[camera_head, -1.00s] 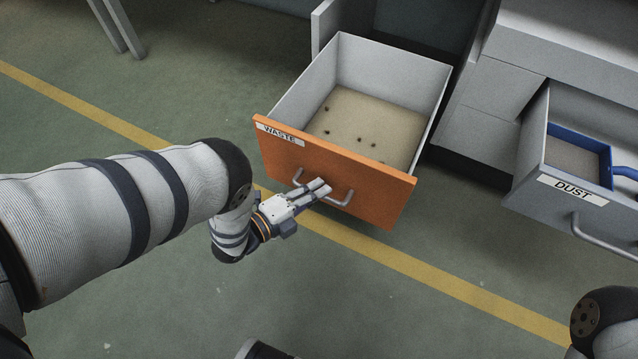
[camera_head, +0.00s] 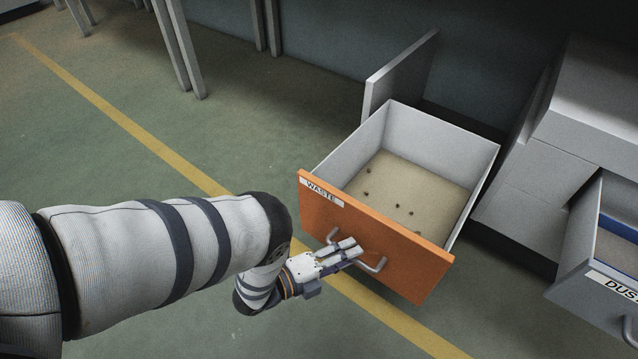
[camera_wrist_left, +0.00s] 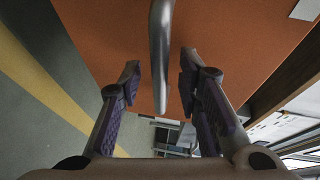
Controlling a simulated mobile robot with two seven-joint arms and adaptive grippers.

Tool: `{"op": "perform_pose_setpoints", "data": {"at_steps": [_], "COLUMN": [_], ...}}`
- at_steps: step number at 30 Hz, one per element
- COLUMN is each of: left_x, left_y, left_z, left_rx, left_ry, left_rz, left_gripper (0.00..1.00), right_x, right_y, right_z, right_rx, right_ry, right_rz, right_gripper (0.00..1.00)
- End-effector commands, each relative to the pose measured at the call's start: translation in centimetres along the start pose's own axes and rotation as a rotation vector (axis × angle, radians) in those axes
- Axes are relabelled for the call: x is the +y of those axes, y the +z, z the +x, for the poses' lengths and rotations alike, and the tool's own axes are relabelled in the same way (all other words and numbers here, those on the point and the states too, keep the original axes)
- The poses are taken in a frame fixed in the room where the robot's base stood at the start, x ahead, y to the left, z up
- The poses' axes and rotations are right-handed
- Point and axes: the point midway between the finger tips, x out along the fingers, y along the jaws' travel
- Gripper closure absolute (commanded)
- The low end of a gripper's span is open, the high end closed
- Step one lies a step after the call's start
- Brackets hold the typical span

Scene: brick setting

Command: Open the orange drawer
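The orange drawer (camera_head: 372,242), labelled WASTE, stands pulled far out of its cabinet. Its beige floor with several small dark bits shows. A curved metal handle (camera_head: 378,267) is on its orange front. My left gripper (camera_head: 352,248) is at this handle. In the left wrist view the handle bar (camera_wrist_left: 160,50) lies between the two spread fingers (camera_wrist_left: 158,78), with a visible gap on each side. The left gripper is open and around the handle, not clamped on it. My right gripper is out of view.
A grey drawer labelled DUST (camera_head: 590,270) stands open at the right, with a blue-edged container inside. A grey panel (camera_head: 402,72) stands upright behind the orange drawer. Grey table legs (camera_head: 178,50) are at the back left. The green floor with a yellow line (camera_head: 120,118) is clear at left.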

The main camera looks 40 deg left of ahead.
Motion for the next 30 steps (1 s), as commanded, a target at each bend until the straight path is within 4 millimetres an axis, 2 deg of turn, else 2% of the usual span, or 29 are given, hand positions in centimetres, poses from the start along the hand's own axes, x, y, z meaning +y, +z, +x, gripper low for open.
{"op": "perform_pose_setpoints", "data": {"at_steps": [9,13,18,28,30], "left_x": [0.1,0.1,0.0,0.0,0.5], "left_y": [0.1,0.1,0.0,0.0,0.0], "left_z": [-8.2,-10.4,-11.3,-11.2,-11.5], "left_rx": [-0.002,-0.002,-0.001,-0.001,-0.013], "left_ry": [0.004,0.003,0.000,0.000,0.027], "left_rz": [-0.001,0.001,0.001,0.000,-0.023], "left_gripper": [0.69,0.69,0.69,0.69,0.69], "right_x": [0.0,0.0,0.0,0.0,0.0], "right_y": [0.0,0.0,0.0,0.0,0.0], "right_z": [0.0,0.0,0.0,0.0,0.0], "right_rx": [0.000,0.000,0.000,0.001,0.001], "right_ry": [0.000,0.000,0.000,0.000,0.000], "right_rz": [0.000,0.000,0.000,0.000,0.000], "right_gripper": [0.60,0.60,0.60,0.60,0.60]}}
